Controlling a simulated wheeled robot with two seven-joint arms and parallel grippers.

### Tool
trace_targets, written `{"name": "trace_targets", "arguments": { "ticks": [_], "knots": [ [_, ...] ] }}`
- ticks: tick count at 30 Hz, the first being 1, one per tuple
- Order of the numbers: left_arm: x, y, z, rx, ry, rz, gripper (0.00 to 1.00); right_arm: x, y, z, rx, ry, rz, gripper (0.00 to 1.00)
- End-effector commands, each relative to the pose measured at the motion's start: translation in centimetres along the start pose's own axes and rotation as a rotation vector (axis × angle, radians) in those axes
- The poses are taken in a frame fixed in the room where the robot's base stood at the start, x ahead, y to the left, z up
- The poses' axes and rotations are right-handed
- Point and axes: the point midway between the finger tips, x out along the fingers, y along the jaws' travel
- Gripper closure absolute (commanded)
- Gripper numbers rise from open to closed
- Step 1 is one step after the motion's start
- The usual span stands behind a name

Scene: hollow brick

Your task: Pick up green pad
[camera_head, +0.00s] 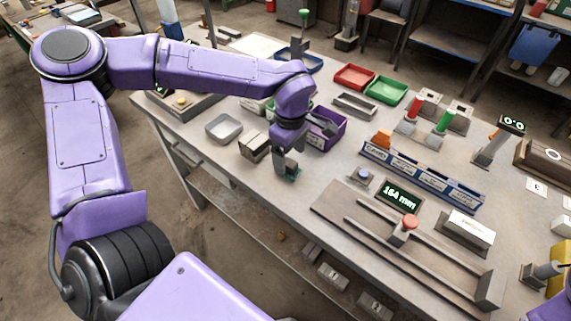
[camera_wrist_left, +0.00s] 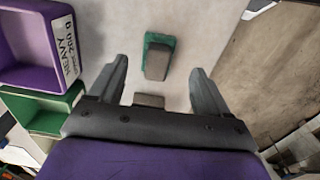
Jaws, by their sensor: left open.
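The green pad (camera_wrist_left: 170,43) lies on the table in the left wrist view, with a grey-brown block on top of it or part of it. In the head view only a little of the green pad (camera_head: 292,177) shows beside the fingertips. My left gripper (camera_head: 285,172) is open and points down over the table there. In the left wrist view its two fingers (camera_wrist_left: 159,68) stand apart on either side of the pad, with clear gaps. I cannot tell how high the fingertips are above it. My right gripper is not in view.
A purple bin (camera_head: 328,128) marked HEAVY and a green bin (camera_wrist_left: 50,105) stand close by. A grey block (camera_head: 254,147) and grey tray (camera_head: 224,128) lie to the left. A measuring slide (camera_head: 400,235) and blue labelled rack (camera_head: 422,178) lie to the right. Bare table lies in front.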

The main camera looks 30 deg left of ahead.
Motion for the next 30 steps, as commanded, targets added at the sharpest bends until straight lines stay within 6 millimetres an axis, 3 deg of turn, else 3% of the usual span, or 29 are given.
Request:
{"name": "trace_targets", "arguments": {
  "ticks": [6, 14, 18, 20, 30],
  "knots": [
    [3.6, 0.4, -0.6, 0.000, 0.001, -0.003, 0.22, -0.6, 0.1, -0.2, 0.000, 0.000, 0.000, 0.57],
    [4.0, 0.4, -0.6, -0.001, 0.001, 0.001, 0.22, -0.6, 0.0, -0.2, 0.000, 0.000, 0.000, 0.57],
    [4.0, 0.4, -0.6, -0.001, 0.001, 0.001, 0.68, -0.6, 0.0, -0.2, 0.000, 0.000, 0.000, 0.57],
    [4.0, 0.4, -0.6, -0.001, 0.001, 0.001, 0.83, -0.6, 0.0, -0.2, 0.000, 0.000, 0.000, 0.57],
    [3.6, 0.5, -0.6, -0.002, 0.001, 0.002, 0.83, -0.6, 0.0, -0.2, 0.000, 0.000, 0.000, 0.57]
  ]
}}
